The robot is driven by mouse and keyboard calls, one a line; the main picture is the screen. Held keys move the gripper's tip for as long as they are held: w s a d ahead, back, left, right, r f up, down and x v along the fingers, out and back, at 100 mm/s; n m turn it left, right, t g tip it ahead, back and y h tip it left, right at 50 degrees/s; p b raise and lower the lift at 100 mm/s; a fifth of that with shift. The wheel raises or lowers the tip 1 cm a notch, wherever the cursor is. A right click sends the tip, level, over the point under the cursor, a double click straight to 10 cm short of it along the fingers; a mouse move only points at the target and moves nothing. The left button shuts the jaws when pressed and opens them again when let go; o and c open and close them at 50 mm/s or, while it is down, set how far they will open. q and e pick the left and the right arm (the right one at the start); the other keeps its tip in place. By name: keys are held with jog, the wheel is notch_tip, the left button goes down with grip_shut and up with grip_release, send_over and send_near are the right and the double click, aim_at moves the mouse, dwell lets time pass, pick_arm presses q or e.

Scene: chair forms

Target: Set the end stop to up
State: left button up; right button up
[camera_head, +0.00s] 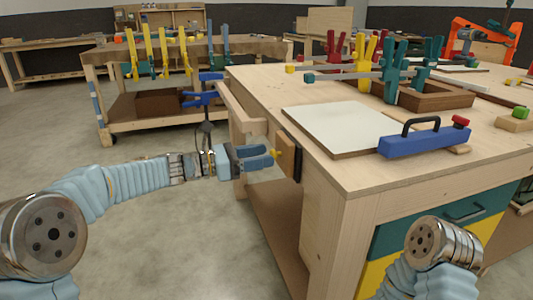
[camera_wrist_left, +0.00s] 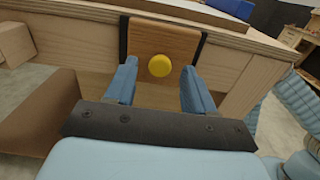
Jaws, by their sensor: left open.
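The end stop (camera_head: 288,158) is a brown wooden flap with dark side straps on the left end of the workbench (camera_head: 262,88). A round yellow knob (camera_wrist_left: 159,65) sticks out of its face. In the left wrist view the end stop (camera_wrist_left: 160,38) hangs against the bench side, its top near the bench's top edge. My left gripper (camera_head: 272,158) points at it from the left. Its blue fingers are open, one on each side of the knob, with gaps to it. Whether the fingertips touch the flap I cannot tell. My right gripper is out of view.
On the bench lie a pale board (camera_head: 335,127), a blue tool with a black handle (camera_head: 423,140) and several clamps (camera_head: 393,70). A wooden vise jaw (camera_head: 240,125) juts out beside the end stop. Another bench (camera_head: 150,55) stands behind; open floor lies left.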

aim_at(279, 154)
pick_arm(q)
jog(key=shift+x, duration=1.1)
jog(key=shift+c, duration=0.2)
grip_shut()
